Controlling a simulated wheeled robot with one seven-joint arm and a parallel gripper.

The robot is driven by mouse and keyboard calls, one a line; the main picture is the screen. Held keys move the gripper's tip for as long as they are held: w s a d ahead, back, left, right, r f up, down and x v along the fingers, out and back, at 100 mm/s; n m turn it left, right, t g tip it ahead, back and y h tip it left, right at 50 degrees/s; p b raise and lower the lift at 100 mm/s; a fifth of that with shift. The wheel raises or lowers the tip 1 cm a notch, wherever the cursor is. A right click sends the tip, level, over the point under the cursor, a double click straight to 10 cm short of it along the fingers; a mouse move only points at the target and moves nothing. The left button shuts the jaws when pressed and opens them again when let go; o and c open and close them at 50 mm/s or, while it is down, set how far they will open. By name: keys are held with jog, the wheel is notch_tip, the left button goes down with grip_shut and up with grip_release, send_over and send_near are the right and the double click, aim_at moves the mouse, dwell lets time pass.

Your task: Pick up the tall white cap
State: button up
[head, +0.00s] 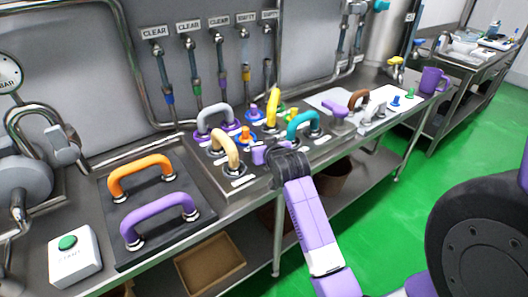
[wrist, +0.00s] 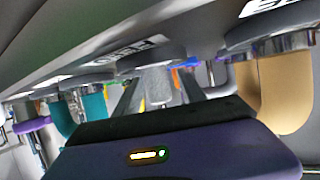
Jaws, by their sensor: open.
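My gripper (head: 262,153) is low over the valve panel in the head view, between the tan and teal handles. Its fingers (wrist: 160,95) stand apart in the wrist view. A pale, whitish-grey upright piece (wrist: 157,84) shows in the gap between them, further off. It may be the tall white cap, but I cannot tell for sure, nor whether a finger touches it. In the head view I cannot make out a tall white cap; my gripper and wrist hide part of the panel there.
The tan handle (head: 225,147) and teal handle (head: 303,124) flank my gripper; the tan handle (wrist: 285,90) and teal one (wrist: 94,108) also show close in the wrist view. A yellow handle (head: 272,107) and grey handle (head: 215,117) stand behind. A purple mug (head: 433,80) is far right.

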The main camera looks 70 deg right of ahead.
jog(key=shift+c, duration=0.2)
grip_shut()
